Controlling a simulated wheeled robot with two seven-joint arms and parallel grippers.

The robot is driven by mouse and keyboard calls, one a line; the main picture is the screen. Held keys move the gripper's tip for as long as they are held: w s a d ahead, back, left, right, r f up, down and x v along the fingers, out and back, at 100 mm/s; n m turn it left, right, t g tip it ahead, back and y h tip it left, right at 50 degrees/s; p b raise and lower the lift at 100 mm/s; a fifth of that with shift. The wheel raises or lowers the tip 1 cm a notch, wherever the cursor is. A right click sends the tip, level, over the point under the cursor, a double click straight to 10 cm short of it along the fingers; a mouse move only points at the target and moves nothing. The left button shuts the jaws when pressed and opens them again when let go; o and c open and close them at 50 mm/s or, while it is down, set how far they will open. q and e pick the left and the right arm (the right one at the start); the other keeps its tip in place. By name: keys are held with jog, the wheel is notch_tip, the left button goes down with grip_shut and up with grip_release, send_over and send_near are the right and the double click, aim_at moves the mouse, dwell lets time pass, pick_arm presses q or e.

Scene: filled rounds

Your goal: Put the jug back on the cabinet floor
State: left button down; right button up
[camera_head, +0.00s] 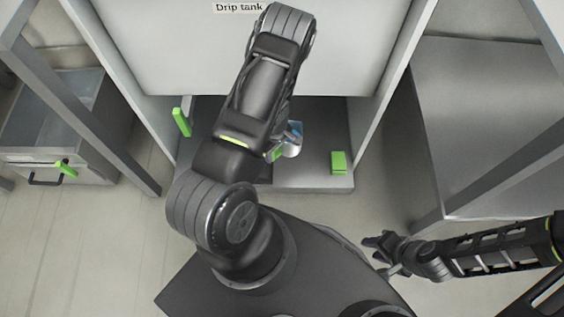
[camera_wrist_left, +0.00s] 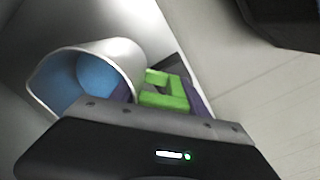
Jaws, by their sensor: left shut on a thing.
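The jug (camera_head: 292,146) is a pale metallic vessel with blue inside, partly hidden behind my left arm in the head view. In the left wrist view the jug (camera_wrist_left: 118,62) appears tilted, its mouth to the left, with a green handle (camera_wrist_left: 165,92) on its right side. My left gripper (camera_head: 274,154) is shut on the jug at the handle. The cabinet floor (camera_head: 320,122) is dark, below the drip tank; I cannot tell whether the jug touches it. My right gripper (camera_head: 384,256) is at the lower right, away from the jug; its jaw opening is unclear.
The white drip tank panel (camera_head: 190,50) hangs above the opening. A green block (camera_head: 338,162) is at the cabinet's right front and an upright green piece (camera_head: 182,122) at its left. An open drawer (camera_head: 75,125) is at far left. A grey surface (camera_head: 480,110) is at right.

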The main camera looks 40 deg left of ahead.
pick_arm(q)
notch_tip(320, 180, down, 4)
jog(key=shift+f+b, duration=0.2)
jog(key=shift+b, duration=0.25)
jog(key=shift+f+b, duration=0.6)
jog(key=shift+f, duration=1.25)
jog(key=shift+f, duration=0.1)
jog(key=shift+f+b, duration=0.5)
jog(key=shift+b, duration=0.2)
jog(key=c, duration=0.6)
grip_release()
jog(key=shift+r, duration=0.1)
